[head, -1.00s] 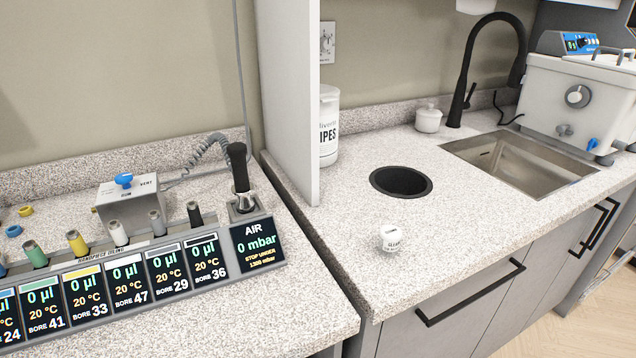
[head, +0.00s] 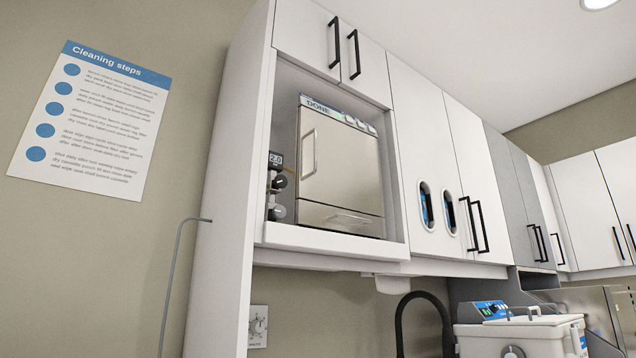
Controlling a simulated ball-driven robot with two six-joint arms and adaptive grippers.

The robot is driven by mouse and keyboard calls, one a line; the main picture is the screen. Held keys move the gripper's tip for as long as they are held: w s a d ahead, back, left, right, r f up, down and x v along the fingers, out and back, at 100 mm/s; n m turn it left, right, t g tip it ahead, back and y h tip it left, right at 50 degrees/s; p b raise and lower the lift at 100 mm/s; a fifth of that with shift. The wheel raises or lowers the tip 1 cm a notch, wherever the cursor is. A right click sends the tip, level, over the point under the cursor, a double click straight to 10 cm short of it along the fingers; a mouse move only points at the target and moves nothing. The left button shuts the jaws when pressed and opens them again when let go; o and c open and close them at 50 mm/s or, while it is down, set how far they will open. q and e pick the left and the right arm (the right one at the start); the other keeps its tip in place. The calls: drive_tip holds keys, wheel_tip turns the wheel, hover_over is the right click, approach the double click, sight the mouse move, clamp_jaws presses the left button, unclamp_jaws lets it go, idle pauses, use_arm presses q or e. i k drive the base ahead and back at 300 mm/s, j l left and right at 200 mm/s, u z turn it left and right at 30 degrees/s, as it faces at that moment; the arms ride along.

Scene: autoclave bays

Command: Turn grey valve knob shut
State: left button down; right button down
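Two small grey knobs show in the head view, an upper knob (head: 279,182) and a lower knob (head: 277,212). They sit one above the other on dark fittings, left of a steel autoclave (head: 340,168) in an open wall bay. A small gauge display (head: 275,158) above them seems to read 2.0. I cannot tell which knob is the valve, or whether either is open or shut. The autoclave's door is closed and its top display (head: 318,105) reads DONE. Neither of my grippers is in view.
The bay has a white shelf edge (head: 330,240) below and a tall white side panel (head: 225,190) on the left. Closed wall cabinets (head: 430,150) run to the right. Below are a black tap (head: 425,297) and a white bath unit (head: 520,335). A cleaning poster (head: 92,122) hangs at left.

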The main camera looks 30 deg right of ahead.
sight(280, 212)
drive_tip(key=z, duration=0.7)
drive_tip(key=l+u, duration=0.2)
drive_tip(key=l, duration=0.15)
drive_tip(key=i+l+u, duration=0.15)
drive_tip(key=l, duration=0.25)
